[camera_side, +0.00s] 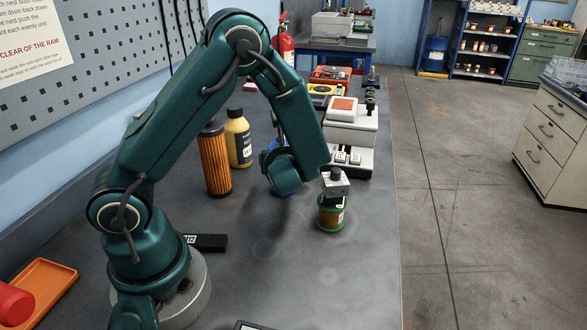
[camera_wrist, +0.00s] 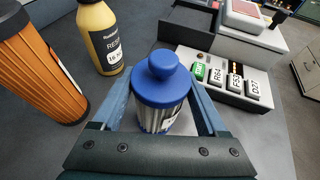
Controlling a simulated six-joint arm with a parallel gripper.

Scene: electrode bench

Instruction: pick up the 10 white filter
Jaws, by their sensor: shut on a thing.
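My gripper (camera_wrist: 162,86) has its two blue-grey fingers on either side of a cylinder with a blue cap and knob (camera_wrist: 161,90) in the wrist view. They are shut on it. It stands about upright, with a pale, ridged body and a partly hidden white label; I cannot read a 10 on it. In the side view my gripper hides most of it and only a bit of blue (camera_side: 271,146) shows; whether it touches the bench I cannot tell. An orange pleated filter (camera_side: 214,160) stands to the left; it also shows in the wrist view (camera_wrist: 38,70).
A yellow bottle (camera_side: 238,138) stands beside the orange filter. A white device with labelled keys (camera_side: 350,130) is behind and right. A green-rimmed jar-like thing (camera_side: 331,214) stands close to my gripper's right. A black labelled block (camera_side: 208,243) lies near my base. The bench's front middle is clear.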

